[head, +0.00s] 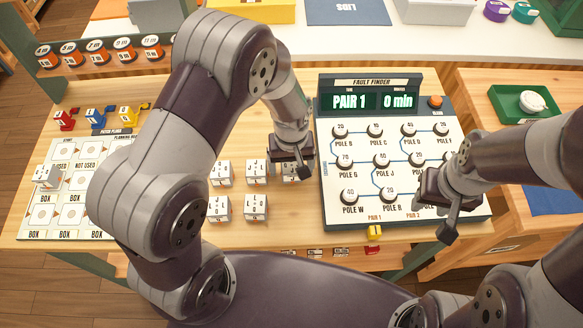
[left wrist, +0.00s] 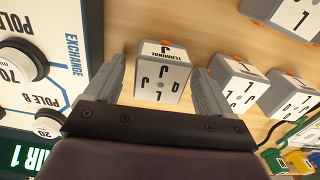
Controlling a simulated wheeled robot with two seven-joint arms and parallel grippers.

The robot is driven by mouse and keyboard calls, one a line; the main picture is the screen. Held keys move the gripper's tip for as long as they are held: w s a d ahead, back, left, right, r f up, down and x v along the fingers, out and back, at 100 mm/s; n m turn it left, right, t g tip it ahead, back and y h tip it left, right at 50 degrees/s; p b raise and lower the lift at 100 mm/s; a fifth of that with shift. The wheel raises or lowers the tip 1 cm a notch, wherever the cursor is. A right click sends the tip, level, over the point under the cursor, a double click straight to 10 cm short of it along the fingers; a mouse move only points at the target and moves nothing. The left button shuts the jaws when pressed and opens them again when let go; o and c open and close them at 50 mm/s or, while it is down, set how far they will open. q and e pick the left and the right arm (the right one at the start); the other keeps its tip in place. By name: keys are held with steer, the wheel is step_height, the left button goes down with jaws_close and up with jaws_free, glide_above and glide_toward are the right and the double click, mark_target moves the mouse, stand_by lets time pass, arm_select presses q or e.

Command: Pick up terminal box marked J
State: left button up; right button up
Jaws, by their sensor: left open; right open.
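In the left wrist view, a white and grey terminal box (left wrist: 162,78) has "TERMINAL" and a J on one face and several letters, J among them, on another. My left gripper (left wrist: 158,66) is open, with one finger on each side of this box and visible gaps. In the head view my left gripper (head: 302,168) hangs over this box (head: 289,175) and hides much of it. Other lettered boxes stand to its left: one (head: 257,174) next to it, one (head: 220,175) farther left, and two in front (head: 218,209) (head: 256,208). My right gripper (head: 447,215) is open and empty over the panel's front right.
The fault finder panel (head: 350,215) reads "PAIR 1" and "0 min" and stands close to the right of the boxes. A planning board (head: 75,212) with one box (head: 46,177) lies at left. Coloured plugs (head: 100,118) stand behind it. A green tray (head: 505,108) is at right.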

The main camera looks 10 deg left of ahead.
arm_select(q)
steer(key=c, duration=1.1)
steer(key=shift+r, duration=0.2)
